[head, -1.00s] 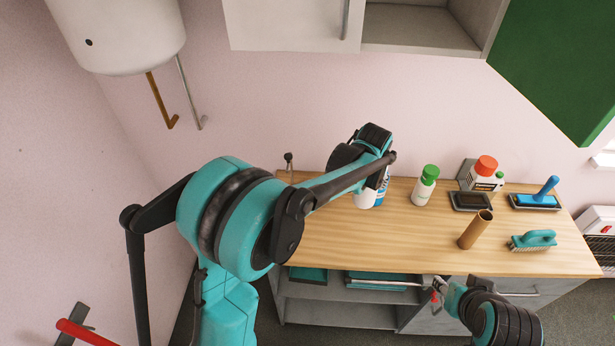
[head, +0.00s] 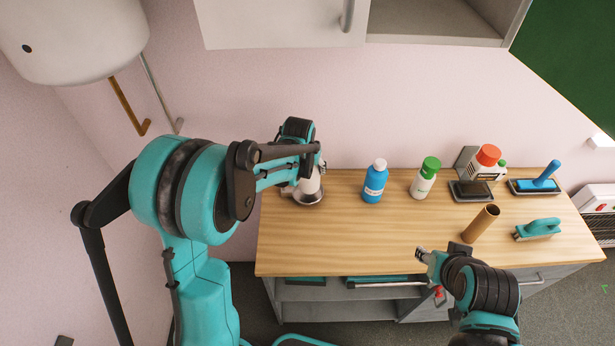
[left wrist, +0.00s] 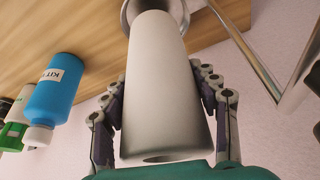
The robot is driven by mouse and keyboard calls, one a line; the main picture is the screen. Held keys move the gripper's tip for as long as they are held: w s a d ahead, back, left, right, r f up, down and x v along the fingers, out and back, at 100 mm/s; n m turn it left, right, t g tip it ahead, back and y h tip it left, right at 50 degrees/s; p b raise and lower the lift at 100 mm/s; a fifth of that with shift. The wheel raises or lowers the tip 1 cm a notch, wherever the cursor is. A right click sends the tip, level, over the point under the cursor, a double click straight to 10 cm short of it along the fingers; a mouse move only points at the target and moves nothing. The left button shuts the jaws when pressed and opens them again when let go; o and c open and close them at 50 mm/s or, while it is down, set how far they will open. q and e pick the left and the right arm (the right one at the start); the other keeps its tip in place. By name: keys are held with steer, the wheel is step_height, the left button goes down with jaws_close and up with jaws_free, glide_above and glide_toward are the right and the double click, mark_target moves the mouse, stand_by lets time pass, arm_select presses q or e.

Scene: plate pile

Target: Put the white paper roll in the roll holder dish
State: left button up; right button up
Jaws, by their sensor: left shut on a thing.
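The white paper roll (left wrist: 160,85) is between the fingers of my left gripper (left wrist: 165,110), which is shut on it. In the head view the roll (head: 309,184) is upright at the counter's left end, partly hidden by my gripper (head: 308,172). The round metallic roll holder dish (head: 308,200) sits on the counter right below it. In the left wrist view the dish (left wrist: 128,12) is around or just beyond the roll's far end; I cannot tell whether the roll touches it. My right gripper (head: 421,255) is over the counter's front edge, its finger opening unclear.
A metal rod (left wrist: 245,50) slants beside the dish.

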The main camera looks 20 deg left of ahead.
mark_target(308, 176)
arm_select(q)
steer(key=shift+a+f, duration=0.25)
steer(key=shift+f, duration=0.2)
step_height(308, 176, down, 3)
steer(key=shift+f+b, duration=0.2)
steer(key=shift+b, duration=0.3)
steer(key=shift+s+f, duration=0.1)
steer(key=o, duration=1.3)
